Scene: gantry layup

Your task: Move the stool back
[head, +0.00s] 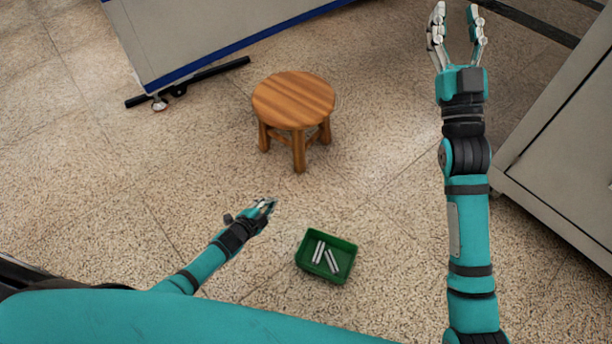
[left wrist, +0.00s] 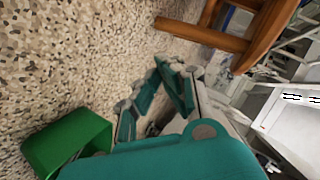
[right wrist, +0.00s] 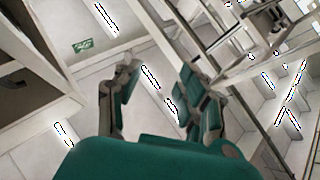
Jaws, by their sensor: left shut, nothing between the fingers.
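A round wooden stool (head: 293,100) stands upright on the floor near the middle of the head view. Part of the stool (left wrist: 225,38) also shows at the top of the left wrist view. My left gripper (head: 268,205) is shut and empty, below and left of the stool and apart from it. It also shows in the left wrist view (left wrist: 165,75). My right gripper (head: 456,10) is open and empty at the top right of the head view, away from the stool. The right wrist view shows its spread fingers (right wrist: 157,75).
A green bin (head: 342,262) holding several metal cylinders sits on the floor below the stool. A grey panel with a blue edge (head: 200,30) on a black wheeled foot stands at the upper left. A grey cabinet (head: 560,150) stands at the right.

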